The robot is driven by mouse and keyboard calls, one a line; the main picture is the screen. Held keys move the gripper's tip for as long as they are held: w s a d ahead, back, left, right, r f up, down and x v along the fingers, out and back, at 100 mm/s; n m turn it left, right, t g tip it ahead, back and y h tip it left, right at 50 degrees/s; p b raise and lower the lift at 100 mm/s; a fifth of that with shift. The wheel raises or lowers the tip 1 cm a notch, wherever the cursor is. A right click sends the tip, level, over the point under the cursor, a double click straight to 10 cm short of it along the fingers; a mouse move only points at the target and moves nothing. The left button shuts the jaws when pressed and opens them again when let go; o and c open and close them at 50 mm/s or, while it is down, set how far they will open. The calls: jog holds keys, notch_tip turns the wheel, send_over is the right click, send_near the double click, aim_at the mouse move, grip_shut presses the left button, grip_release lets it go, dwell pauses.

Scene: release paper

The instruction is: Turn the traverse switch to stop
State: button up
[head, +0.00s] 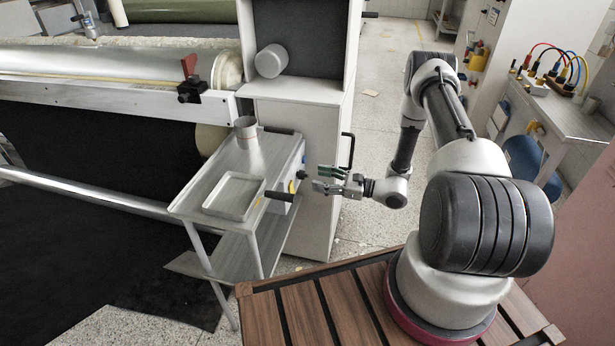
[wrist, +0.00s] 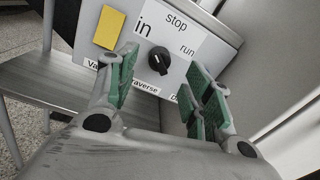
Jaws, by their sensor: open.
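The traverse switch is a black rotary knob (wrist: 158,62) on a grey panel (wrist: 173,78) in the wrist view. Printed words surround it: "in" at its upper left, "stop" above, "run" at its upper right. A label below reads "raverse", its start hidden by a finger. I cannot tell surely which word the knob's mark faces. My gripper (wrist: 164,66) is open, with green-padded fingers on either side of the knob in the picture, seemingly short of it. In the head view my gripper (head: 325,180) points left at the control box on the steel trolley's side.
A yellow plate (wrist: 109,28) sits left of the knob. The steel trolley (head: 190,190) carries a tray (head: 233,197) and a metal cup (head: 246,131). A white cabinet (head: 300,120) stands close behind my gripper. A roller machine (head: 110,75) fills the left.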

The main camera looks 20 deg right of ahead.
aim_at(308, 176)
jog(key=shift+x, duration=2.65)
jog(key=shift+c, duration=0.2)
jog(key=c, duration=1)
